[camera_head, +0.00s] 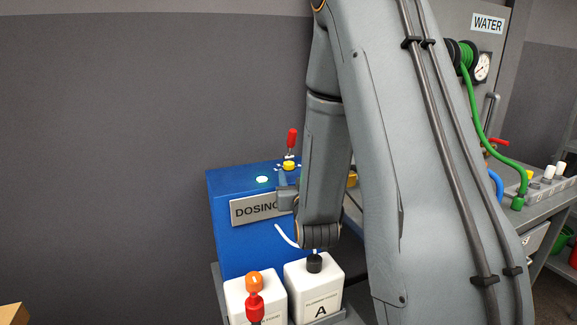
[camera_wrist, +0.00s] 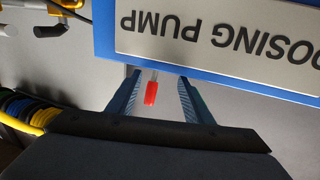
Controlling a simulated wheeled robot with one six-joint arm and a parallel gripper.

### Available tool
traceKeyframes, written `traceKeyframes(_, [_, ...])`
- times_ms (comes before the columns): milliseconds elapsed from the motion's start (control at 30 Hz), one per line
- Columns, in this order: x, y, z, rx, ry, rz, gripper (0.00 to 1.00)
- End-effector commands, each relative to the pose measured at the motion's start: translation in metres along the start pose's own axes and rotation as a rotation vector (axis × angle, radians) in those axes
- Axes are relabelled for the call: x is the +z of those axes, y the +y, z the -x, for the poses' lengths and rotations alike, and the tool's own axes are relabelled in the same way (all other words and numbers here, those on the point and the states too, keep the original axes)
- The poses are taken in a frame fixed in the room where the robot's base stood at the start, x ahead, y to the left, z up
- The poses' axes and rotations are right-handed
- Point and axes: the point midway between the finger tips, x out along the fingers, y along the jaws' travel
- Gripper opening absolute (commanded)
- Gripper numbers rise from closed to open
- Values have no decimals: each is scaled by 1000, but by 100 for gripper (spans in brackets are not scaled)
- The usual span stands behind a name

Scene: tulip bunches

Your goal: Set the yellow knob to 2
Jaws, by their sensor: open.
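The yellow knob (camera_head: 289,165) sits on top of the blue dosing pump box (camera_head: 230,192) in the head view, with small pale marks around it. Its setting is too small to read. My gripper (camera_head: 287,190) is at the box's upper front edge, just below the knob in the picture, and my arm hides the box's right part. In the wrist view my gripper (camera_wrist: 159,76) is open, its two blue-grey fingers apart. A red handle (camera_wrist: 151,92) shows between them; I cannot tell its distance. The knob is not visible there.
White canisters (camera_head: 313,283) stand in front of the box. A cabinet with a green hose (camera_head: 480,120) is at right. The grey wall at left is clear.

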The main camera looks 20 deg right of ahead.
Motion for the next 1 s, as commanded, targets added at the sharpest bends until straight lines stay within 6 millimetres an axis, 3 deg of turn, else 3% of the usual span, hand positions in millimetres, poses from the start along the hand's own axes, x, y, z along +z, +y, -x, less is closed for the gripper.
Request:
traceKeyframes(467, [-1,0,-64,0,0,0,46])
traceKeyframes(867, [0,0,-73,0,-1,0,46])
traceKeyframes(1000, [0,0,-73,0,-1,0,24])
